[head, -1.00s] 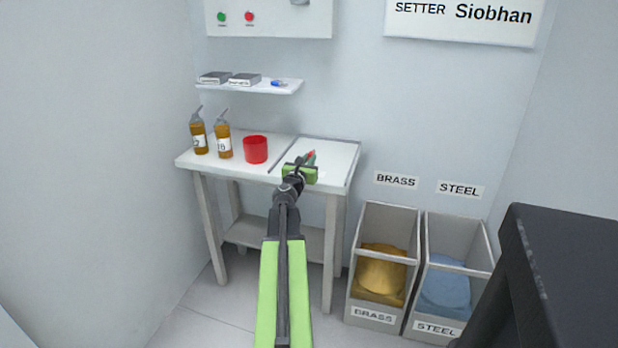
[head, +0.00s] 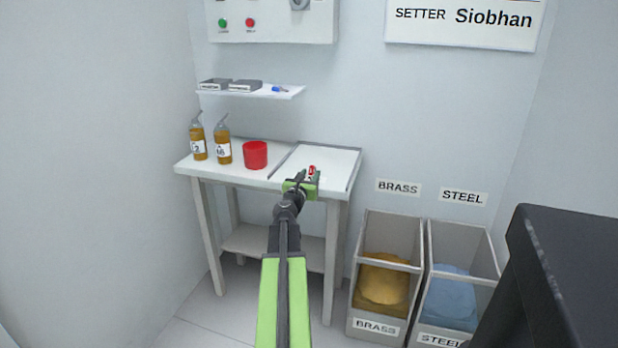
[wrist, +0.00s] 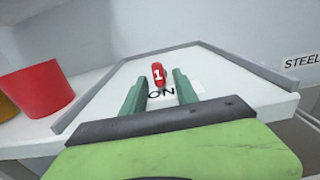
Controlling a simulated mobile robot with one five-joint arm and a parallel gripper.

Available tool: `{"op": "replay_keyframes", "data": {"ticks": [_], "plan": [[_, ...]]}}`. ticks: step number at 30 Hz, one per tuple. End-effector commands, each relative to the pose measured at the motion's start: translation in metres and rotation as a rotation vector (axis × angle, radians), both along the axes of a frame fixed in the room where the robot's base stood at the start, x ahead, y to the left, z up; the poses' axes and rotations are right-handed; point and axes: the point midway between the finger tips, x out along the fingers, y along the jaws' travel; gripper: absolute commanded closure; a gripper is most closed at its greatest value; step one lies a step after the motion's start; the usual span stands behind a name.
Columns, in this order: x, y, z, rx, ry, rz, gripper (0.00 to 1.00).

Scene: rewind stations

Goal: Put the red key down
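The red key (wrist: 158,74), with a white "1" on it, shows in the wrist view at the white right-hand section of the table (wrist: 205,65), just past some dark lettering. It appears to rest on that surface. My gripper (wrist: 160,82) has its two green fingers spread on either side, with a visible gap between each finger and the key. In the head view the key (head: 312,169) shows as a small red spot just beyond my gripper (head: 309,181), over the table's front part.
A red cup (head: 255,155) and two amber bottles (head: 223,147) stand left on the table (head: 335,160). A raised strip borders the right-hand section. A shelf (head: 268,93) hangs above. Brass (head: 383,285) and steel (head: 450,300) bins stand right of the table.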

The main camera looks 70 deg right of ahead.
Motion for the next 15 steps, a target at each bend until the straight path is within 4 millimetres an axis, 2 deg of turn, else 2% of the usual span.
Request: {"op": "replay_keyframes", "data": {"ticks": [10, 15], "plan": [[0.0, 0.0, 0.006, 0.0, 0.0, 0.0, 0.65], [-0.002, 0.027, 0.003, 0.0, 0.0, 0.001, 0.65]]}}
